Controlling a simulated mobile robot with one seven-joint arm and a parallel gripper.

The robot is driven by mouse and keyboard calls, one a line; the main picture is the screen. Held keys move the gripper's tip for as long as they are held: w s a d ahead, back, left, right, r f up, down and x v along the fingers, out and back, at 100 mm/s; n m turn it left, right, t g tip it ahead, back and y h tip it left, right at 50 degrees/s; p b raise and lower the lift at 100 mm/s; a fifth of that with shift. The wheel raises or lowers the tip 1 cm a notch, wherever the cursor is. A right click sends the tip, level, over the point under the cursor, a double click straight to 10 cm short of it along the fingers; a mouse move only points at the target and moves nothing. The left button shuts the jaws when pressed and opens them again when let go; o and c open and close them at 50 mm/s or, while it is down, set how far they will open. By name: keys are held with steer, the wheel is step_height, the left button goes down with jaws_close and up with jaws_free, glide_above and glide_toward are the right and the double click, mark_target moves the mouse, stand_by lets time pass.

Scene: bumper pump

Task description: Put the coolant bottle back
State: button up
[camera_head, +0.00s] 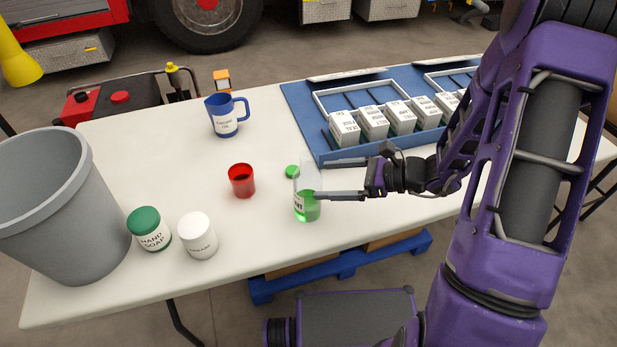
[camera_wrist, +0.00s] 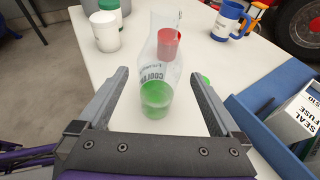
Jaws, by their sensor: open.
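The coolant bottle (camera_head: 307,205) is clear with green liquid at the bottom and stands upright on the white table. My gripper (camera_head: 326,178) is open, with its fingers reaching in from the right beside the bottle. In the wrist view the coolant bottle (camera_wrist: 157,95) stands between and ahead of the two open fingers of my gripper (camera_wrist: 160,85), with space on both sides.
A red cup (camera_head: 242,180) stands left of the bottle, with a blue jug (camera_head: 227,115) behind it. A hand soap jar (camera_head: 149,229), a white jar (camera_head: 197,236) and a grey bin (camera_head: 50,200) stand at left. A blue tray (camera_head: 300,107) with several white boxes is at back right.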

steer(key=shift+v, duration=1.7)
